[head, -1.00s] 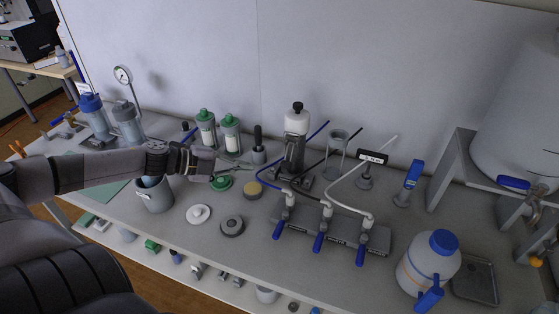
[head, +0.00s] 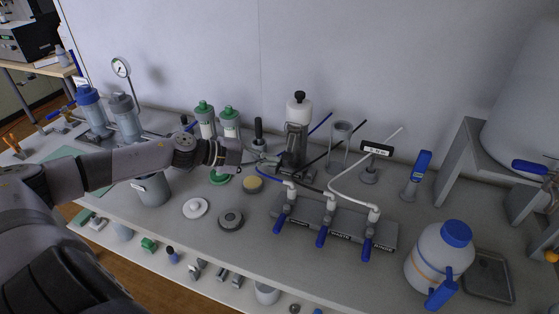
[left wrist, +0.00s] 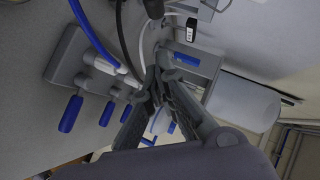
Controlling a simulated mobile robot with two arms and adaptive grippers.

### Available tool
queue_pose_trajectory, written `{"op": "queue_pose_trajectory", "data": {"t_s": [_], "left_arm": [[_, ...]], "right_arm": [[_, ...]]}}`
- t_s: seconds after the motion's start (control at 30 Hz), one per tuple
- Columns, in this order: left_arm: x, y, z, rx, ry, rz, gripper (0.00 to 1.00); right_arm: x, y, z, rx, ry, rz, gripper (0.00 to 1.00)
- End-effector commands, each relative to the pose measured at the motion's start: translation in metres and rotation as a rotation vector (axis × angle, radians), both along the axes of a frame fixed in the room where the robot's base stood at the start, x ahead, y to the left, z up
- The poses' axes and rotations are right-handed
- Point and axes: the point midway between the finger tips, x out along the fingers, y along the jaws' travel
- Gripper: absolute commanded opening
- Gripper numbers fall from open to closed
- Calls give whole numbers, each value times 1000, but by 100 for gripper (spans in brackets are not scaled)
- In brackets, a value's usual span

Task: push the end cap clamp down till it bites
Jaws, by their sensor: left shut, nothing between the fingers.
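My left gripper (head: 272,160) reaches in from the left in the head view. Its fingers are shut and empty, with the tips close to the grey upright holder (head: 296,140) that carries a white bottle (head: 299,110) with a black knob. In the left wrist view the fingertips (left wrist: 154,78) meet in front of grey fixture parts; contact cannot be told. I cannot make out for certain which part is the end cap clamp; it may belong to this grey holder. A black-handled tool (head: 258,130) stands just behind the gripper. My right gripper is not in view.
A grey manifold (head: 335,222) with blue-handled valves and hoses lies to the right of the gripper. Green-capped cylinders (head: 229,122) stand behind the arm. A white disc (head: 195,208) and a dark disc (head: 231,219) lie in front. A blue-capped jug (head: 437,258) stands at right.

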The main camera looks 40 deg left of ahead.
Motion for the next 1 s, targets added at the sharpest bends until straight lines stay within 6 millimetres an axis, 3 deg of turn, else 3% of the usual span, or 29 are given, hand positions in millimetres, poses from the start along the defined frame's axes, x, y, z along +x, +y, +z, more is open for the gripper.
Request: {"op": "queue_pose_trajectory", "data": {"t_s": [0.17, 0.43, 1.0], "left_arm": [[18, -13, -4, -6, -4, 0, 0], [43, -6, -25, -3, -1, 2, 0], [49, -5, -32, 0, -1, 0, 0]], "right_arm": [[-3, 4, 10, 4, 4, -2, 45], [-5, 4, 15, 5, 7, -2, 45], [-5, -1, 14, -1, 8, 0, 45]]}}
